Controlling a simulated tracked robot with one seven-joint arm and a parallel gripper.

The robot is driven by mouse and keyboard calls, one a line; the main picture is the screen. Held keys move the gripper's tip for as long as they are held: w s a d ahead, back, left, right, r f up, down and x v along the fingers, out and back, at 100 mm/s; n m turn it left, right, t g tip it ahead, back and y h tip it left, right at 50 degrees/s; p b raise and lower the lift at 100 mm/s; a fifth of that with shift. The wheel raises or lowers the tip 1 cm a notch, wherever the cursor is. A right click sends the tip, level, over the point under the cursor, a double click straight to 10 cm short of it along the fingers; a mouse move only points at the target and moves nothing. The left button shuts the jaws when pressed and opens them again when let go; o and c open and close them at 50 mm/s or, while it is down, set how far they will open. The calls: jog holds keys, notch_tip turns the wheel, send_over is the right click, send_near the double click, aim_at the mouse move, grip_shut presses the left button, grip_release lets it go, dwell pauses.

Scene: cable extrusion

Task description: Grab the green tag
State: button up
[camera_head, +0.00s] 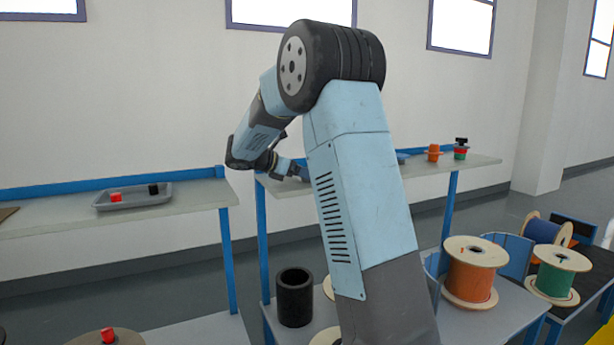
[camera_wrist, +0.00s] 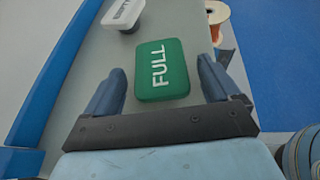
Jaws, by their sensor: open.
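The green tag (camera_wrist: 163,68), marked "FULL" in white letters, lies flat on a grey shelf top (camera_wrist: 112,42) in the wrist view. My gripper (camera_wrist: 158,80) is open, with one blue-grey finger to the left of the tag and one to the right. The near part of the tag lies between the fingers; both fingers look apart from it. In the head view my gripper (camera_head: 296,172) is small and partly hidden behind my arm, over the right-hand shelf. The green tag cannot be made out there.
A white "EMPTY" tag (camera_wrist: 124,14) lies just beyond the green tag. A blue rail (camera_wrist: 62,75) runs along the left, and an orange spool (camera_wrist: 217,20) is at the right. In the head view a grey tray (camera_head: 133,199) with red and black pieces sits on the left shelf.

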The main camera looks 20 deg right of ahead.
jog(key=x, duration=0.2)
jog(key=shift+d+f, duration=0.1)
jog(key=shift+d, duration=0.2)
jog(key=c, duration=1)
jog(key=shift+c, duration=0.2)
